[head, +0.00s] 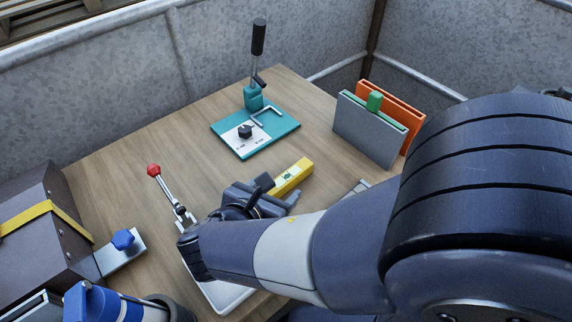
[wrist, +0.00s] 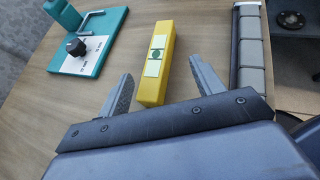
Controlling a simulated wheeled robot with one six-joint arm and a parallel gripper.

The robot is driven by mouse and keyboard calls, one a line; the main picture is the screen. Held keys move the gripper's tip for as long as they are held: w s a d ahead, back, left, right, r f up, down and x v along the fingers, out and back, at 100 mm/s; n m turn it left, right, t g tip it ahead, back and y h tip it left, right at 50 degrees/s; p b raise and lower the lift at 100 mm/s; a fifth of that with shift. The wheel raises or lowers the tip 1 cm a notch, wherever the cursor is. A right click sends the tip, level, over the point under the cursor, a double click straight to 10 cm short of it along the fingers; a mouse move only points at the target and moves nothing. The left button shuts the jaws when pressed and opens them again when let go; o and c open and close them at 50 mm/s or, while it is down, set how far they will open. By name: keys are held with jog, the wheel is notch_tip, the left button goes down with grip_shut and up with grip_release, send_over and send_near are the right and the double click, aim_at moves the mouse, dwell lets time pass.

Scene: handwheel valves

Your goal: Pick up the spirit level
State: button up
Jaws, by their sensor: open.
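The spirit level is a yellow bar with a pale green vial window. It lies on the wooden table (head: 120,158). In the head view the spirit level (head: 294,176) shows just beyond my gripper (head: 279,198), which hides its near end. In the wrist view the spirit level (wrist: 158,62) points away from me, with its near end between the two fingertips of my gripper (wrist: 160,82). The fingers are open, one on each side of the bar, with a gap showing on both sides. Whether the fingers are down at the bar's height is hard to tell.
A teal plate (head: 278,134) with a black knob, a hex key and an upright lever stands behind. Grey and orange panels (head: 370,128) stand at the right. A red-knobbed lever (head: 154,171) is left of my gripper. In the wrist view a grey segmented object (wrist: 250,50) lies right.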

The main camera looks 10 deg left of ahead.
aim_at(287, 178)
jog(key=shift+w+f, duration=0.1)
jog(key=shift+w, duration=0.3)
jog(key=shift+b+x, duration=0.55)
jog(key=shift+x, duration=1.8)
jog(key=c, duration=1.4)
